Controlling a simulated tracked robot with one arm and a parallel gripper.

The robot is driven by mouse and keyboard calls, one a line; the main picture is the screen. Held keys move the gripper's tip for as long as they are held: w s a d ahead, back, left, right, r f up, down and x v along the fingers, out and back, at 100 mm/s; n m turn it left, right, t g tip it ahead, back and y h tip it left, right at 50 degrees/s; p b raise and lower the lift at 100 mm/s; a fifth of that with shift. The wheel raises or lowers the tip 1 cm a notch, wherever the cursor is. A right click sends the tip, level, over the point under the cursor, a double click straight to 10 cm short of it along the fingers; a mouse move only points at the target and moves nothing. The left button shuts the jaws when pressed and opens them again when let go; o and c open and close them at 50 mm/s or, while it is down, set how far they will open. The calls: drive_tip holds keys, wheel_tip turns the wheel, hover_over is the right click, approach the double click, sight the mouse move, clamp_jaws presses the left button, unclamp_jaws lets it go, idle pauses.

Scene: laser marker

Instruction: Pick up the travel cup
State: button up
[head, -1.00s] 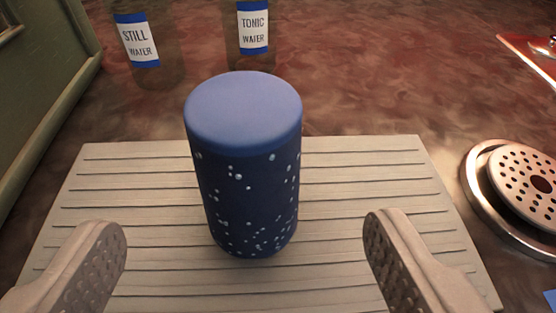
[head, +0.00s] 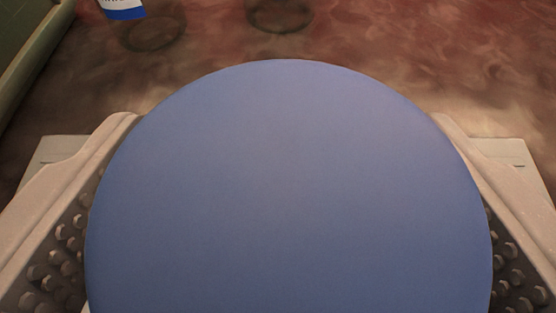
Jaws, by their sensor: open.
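The travel cup (head: 288,190) fills the middle of the head view, seen from above. Its smooth blue top hides its dark speckled side. My gripper (head: 288,215) is open, with one studded finger on each side of the cup. The left finger's pad appears very close to the cup's left edge, and the right finger's pad is close to the right edge. I cannot tell whether either one touches it. The fingertips reach past the widest part of the cup's top.
Corners of the pale slatted board (head: 508,152) show beside the fingers. Behind lies a reddish-brown mottled counter (head: 400,65). A bottle with a white and blue label (head: 124,9) stands at the back left, and a green panel edge (head: 25,70) runs along the left.

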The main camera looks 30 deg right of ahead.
sight(284, 78)
drive_tip(key=shift+w+d+f, duration=0.2)
drive_tip(key=shift+w, duration=0.1)
drive_tip(key=c, duration=1.2)
drive_tip(key=shift+c, duration=0.2)
drive_tip(key=shift+r, duration=0.9)
wheel_tip(284, 78, up, 2)
drive_tip(key=s+a+b, duration=0.1)
drive_tip(key=s+b, duration=0.2)
drive_tip(key=s, duration=1.1)
drive_tip(key=shift+a+r+b, duration=0.2)
drive_tip(key=shift+r+b, duration=0.15)
drive_tip(key=shift+r, duration=0.05)
